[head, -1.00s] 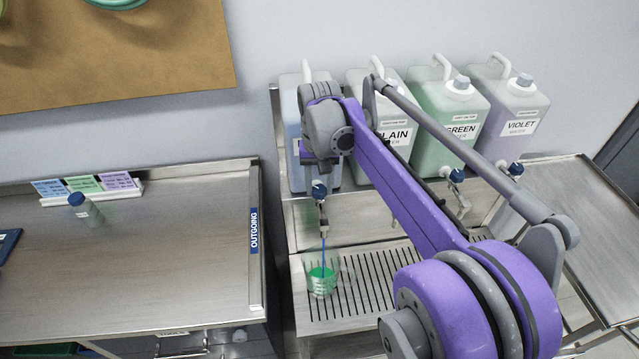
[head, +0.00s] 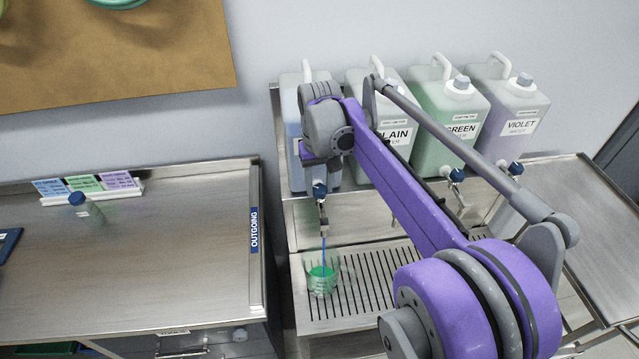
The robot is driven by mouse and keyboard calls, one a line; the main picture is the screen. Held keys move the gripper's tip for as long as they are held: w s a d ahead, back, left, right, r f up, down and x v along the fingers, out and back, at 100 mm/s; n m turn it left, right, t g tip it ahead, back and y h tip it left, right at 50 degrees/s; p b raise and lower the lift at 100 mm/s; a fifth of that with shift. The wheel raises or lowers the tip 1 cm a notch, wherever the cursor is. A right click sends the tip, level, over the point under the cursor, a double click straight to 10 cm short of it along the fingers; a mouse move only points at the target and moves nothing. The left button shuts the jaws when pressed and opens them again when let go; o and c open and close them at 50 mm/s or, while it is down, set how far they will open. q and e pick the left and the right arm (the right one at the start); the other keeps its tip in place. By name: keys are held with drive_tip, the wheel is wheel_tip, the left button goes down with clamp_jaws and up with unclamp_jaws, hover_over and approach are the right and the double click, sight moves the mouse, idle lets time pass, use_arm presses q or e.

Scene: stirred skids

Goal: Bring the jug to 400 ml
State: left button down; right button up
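The clear jug (head: 321,285) stands on the slatted drip tray (head: 345,312) and holds green liquid. A thin blue stream (head: 323,250) runs from a blue-handled tap (head: 320,192) down into it. The markings on the jug are too small to read. The tap belongs to the leftmost container (head: 292,120), whose label is mostly hidden by my arm. My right gripper (head: 321,182) points down at this tap's handle; its fingers are too hidden to tell whether they are shut on it. My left gripper is not in view.
Containers labelled PLAIN (head: 398,145), GREEN (head: 445,120) and VIOLET (head: 512,115) stand to the right. A steel bench (head: 150,240) at left has an OUTGOING strip (head: 254,230), colour cards (head: 85,185) and a small blue-capped bottle (head: 88,208). Much of its top is clear.

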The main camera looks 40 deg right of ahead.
drive_tip(key=o, duration=0.4)
wheel_tip(320, 180, up, 11)
drive_tip(key=shift+f+p, duration=0.1)
drive_tip(key=shift+p, duration=0.25)
